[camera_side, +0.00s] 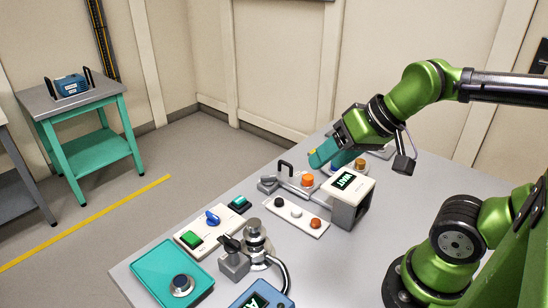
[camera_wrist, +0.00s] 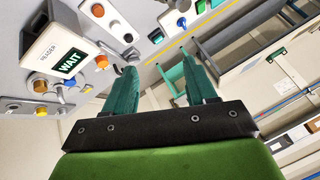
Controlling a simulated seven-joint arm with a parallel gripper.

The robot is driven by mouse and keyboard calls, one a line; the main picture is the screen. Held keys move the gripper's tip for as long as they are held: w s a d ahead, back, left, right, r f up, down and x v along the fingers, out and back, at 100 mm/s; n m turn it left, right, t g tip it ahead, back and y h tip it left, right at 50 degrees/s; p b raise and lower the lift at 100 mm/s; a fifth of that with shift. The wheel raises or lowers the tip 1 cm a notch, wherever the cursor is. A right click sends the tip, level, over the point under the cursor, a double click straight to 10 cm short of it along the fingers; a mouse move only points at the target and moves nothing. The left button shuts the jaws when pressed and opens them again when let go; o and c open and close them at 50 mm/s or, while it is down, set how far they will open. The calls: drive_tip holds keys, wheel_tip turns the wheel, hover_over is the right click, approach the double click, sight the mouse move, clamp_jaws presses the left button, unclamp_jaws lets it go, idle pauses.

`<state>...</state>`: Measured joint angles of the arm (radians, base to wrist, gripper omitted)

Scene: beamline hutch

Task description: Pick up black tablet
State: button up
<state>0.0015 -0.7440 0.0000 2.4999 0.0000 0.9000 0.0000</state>
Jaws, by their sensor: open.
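My gripper (camera_side: 322,155) has teal fingers and is above the far part of the grey table, beyond the WAIT reader box. In the wrist view my gripper (camera_wrist: 158,65) is open, with nothing between the fingers. I cannot pick out a black tablet with certainty. A small dark block with a teal top (camera_side: 239,204) lies on the table beside the white panel with the green button, apart from my gripper. A similar dark block (camera_wrist: 156,36) shows in the wrist view near the upper middle.
The white reader box (camera_side: 348,184) with a WAIT screen stands near my gripper. Button panels (camera_side: 296,214), a metal post (camera_side: 253,238), a teal pad with a knob (camera_side: 160,275) and a blue-framed display (camera_side: 262,296) crowd the table (camera_side: 345,270). A teal trolley (camera_side: 90,150) stands apart.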

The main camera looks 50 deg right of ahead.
drive_tip(key=w+d+f+n+g+h, duration=0.1)
drive_tip(key=w+d+f+g, duration=0.15)
drive_tip(key=w, duration=0.25)
drive_tip(key=w+d+f+n+g, duration=0.1)
drive_tip(key=w+f+n+g, duration=0.15)
drive_tip(key=w, duration=0.35)
drive_tip(key=n+g+h, duration=0.1)
drive_tip(key=n+g, duration=0.1)
drive_tip(key=n, duration=0.2)
hover_over(279, 200)
drive_tip(key=f, duration=1.2)
drive_tip(key=shift+s+f, duration=0.25)
drive_tip(key=shift+f, duration=0.15)
drive_tip(key=shift+w+f, duration=0.2)
drive_tip(key=shift+f, duration=2.45)
clamp_jaws()
